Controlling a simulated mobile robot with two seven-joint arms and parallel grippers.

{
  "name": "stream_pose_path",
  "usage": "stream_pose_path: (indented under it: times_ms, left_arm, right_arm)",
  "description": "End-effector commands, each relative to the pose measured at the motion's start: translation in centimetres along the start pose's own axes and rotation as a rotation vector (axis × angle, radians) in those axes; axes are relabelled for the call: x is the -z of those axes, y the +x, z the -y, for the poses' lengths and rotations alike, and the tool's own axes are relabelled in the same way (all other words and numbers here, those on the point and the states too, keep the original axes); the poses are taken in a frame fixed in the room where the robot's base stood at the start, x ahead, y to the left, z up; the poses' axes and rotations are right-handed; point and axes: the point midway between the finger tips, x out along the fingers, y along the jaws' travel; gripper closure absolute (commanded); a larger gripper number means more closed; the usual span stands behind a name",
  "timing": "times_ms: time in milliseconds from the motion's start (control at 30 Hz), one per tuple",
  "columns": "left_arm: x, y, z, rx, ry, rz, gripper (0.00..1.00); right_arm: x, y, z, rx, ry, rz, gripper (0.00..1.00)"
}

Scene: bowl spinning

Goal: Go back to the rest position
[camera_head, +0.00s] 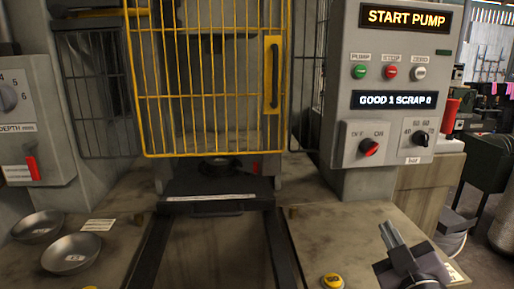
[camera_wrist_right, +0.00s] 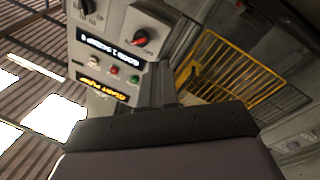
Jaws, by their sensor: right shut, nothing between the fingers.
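My right gripper (camera_head: 390,234) shows at the lower right of the head view, above the right bench top. Its fingers are shut together with nothing between them. In the right wrist view the shut fingers (camera_wrist_right: 165,88) point toward the control panel. The control panel (camera_head: 348,100) stands beyond it, with displays reading "START PUMP" and "GOOD 1 SCRAP 0".
A yellow barred guard (camera_head: 205,155) stands in front of the machine at the centre. Two metal bowls (camera_head: 70,254) (camera_head: 38,226) rest on the left bench. A yellow button (camera_head: 332,281) sits on the right bench (camera_head: 325,225). A red knob (camera_head: 369,147) is on the panel.

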Motion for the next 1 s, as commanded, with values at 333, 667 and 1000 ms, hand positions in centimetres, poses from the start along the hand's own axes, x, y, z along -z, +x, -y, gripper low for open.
stream_pose_path:
  times_ms: [333,667,1000]
  left_arm:
    - [0.0,0.0,0.0,0.0,0.0,0.001,1.0]
    - [-0.1,0.0,0.0,-0.001,0.001,0.001,1.0]
    - [-0.7,0.4,0.0,-0.001,0.001,0.001,1.0]
  right_arm:
    - [-15.6,-14.4,8.8,0.328,0.258,0.764,1.0]
    - [-19.2,-27.1,12.5,0.565,0.354,1.189,1.0]
    - [-22.0,-25.7,15.9,0.565,0.397,1.073,1.0]
